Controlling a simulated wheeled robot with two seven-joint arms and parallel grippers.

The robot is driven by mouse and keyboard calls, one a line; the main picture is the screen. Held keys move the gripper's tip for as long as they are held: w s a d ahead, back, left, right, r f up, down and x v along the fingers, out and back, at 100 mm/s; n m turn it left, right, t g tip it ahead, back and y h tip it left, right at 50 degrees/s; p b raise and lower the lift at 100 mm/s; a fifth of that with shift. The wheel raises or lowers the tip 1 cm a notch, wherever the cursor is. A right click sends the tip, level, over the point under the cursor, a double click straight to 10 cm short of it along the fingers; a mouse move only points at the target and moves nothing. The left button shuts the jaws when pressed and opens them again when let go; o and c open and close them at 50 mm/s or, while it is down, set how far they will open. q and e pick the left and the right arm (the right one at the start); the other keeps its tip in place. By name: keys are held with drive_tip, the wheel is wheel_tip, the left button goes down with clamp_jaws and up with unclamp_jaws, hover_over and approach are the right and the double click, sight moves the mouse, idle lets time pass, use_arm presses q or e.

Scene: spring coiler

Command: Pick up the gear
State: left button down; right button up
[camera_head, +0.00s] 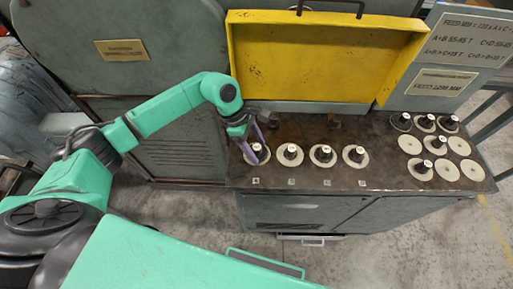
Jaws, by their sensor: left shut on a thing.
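Several gears stand on pale round discs along the front left of the dark machine top (300,180). My left gripper (256,153) points down at the leftmost gear (257,151), with its fingers around the gear's dark hub. It is shut on that gear, which still appears to be at its disc. To the right in the same row stand a second gear (290,152), a third gear (322,153) and a fourth gear (356,154). My right gripper is not in view.
A group of round discs (447,172) lies at the right of the top, several with dark hubs. A yellow open cover (320,60) rises behind the row. Grey sign plates (460,45) stand at the back right. A grey cabinet (120,50) stands behind my left arm.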

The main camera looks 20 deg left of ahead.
sight(256, 146)
use_arm(q)
wheel_tip(256, 146, up, 20)
drive_tip(key=b, duration=0.3)
idle(0.7)
